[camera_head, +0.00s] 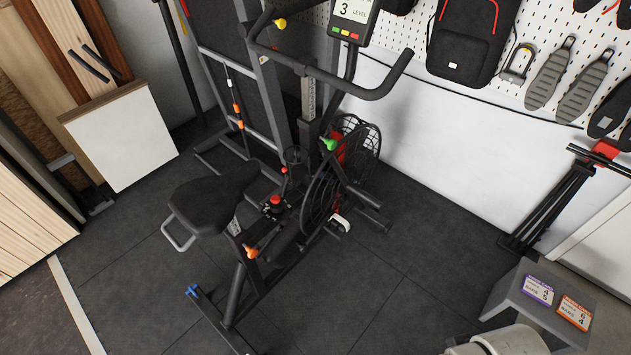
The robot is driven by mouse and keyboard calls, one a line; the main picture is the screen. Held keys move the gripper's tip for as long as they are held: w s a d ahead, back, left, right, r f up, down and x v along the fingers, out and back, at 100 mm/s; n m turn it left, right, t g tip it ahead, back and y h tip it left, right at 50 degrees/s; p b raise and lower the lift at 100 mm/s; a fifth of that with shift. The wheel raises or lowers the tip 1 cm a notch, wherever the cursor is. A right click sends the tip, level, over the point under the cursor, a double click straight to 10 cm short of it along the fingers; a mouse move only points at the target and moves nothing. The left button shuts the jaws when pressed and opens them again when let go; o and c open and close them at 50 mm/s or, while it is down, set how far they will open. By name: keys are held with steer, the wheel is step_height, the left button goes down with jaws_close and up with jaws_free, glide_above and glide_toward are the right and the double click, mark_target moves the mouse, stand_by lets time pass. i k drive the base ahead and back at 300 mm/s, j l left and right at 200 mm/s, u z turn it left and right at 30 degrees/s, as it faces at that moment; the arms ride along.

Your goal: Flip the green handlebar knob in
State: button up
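A small green knob (329,144) sits on the exercise bike, just below the console post and near the upper left of the fan wheel (348,172). It is small here, so I cannot tell its exact position or whether it is flipped in or out. The bike's dark handlebar (385,88) curves above it, in front of the console (354,14), which reads "3 LEVEL". My gripper is not in view. A pale rounded part at the bottom edge, right of centre, looks like part of my arm.
The bike also has a yellow knob (280,22), a red knob (275,200), an orange knob (250,251), a blue knob (192,290) and a black seat (213,198). A grey stool (535,310) with two cards stands at lower right. Dark floor is clear between bike and stool.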

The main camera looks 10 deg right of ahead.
mark_target(333, 144)
steer(key=i+l, duration=0.1)
steer(key=i, duration=0.45)
steer(key=i+l, duration=0.15)
steer(key=i, duration=0.35)
